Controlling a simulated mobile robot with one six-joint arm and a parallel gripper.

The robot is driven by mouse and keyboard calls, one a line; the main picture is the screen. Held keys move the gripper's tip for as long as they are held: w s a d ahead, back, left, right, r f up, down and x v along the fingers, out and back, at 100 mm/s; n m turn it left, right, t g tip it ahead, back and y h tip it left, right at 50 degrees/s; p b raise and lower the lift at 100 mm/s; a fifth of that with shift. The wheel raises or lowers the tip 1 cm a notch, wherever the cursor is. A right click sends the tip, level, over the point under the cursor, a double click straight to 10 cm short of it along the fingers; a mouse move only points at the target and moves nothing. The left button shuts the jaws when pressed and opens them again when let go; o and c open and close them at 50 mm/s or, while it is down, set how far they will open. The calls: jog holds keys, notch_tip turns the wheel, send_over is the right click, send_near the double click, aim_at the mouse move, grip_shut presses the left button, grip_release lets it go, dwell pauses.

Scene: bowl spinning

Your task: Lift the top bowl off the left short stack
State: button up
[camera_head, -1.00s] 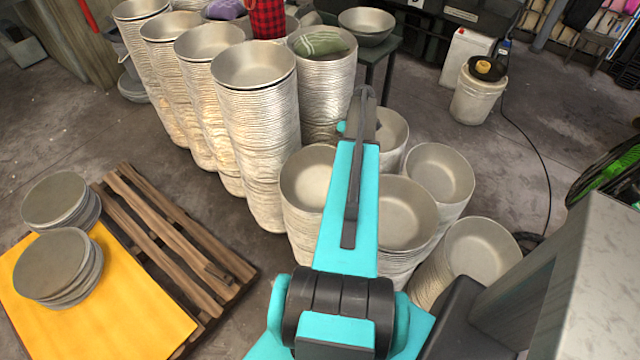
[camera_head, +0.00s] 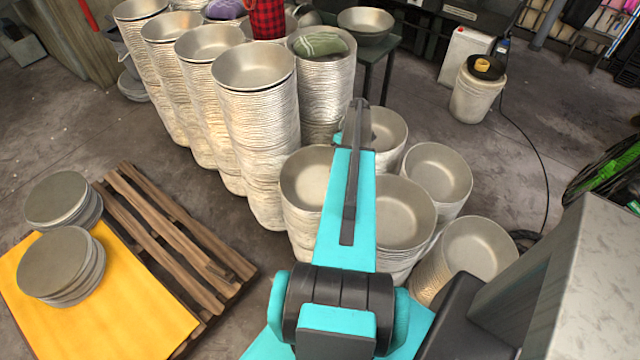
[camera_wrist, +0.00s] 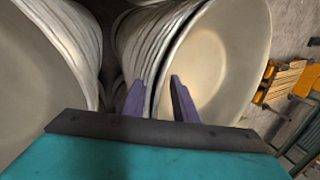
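The left short stack (camera_head: 290,208) stands left of my teal arm in the head view. Its top bowl (camera_head: 305,178) is shiny metal and faces up, its right edge hidden by my arm. My gripper is hidden behind my arm in the head view. In the wrist view my gripper (camera_wrist: 159,98) is open, with two purple fingers apart. One finger lies over the inside of a bowl (camera_wrist: 215,75), which looks like this top bowl; the other lies on the outer side of its stack. The rim passes between them. I cannot tell whether they touch it.
Other short stacks stand close by: a front middle one (camera_head: 405,215), a right one (camera_head: 438,172) and a tilted one (camera_head: 480,248). Tall bowl stacks (camera_head: 255,115) rise behind left. A wooden pallet (camera_head: 165,240) with a yellow sheet (camera_head: 150,315) lies left, on open floor.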

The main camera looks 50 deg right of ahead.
grip_shut()
jog(key=shift+a, duration=0.1)
dwell(1.2)
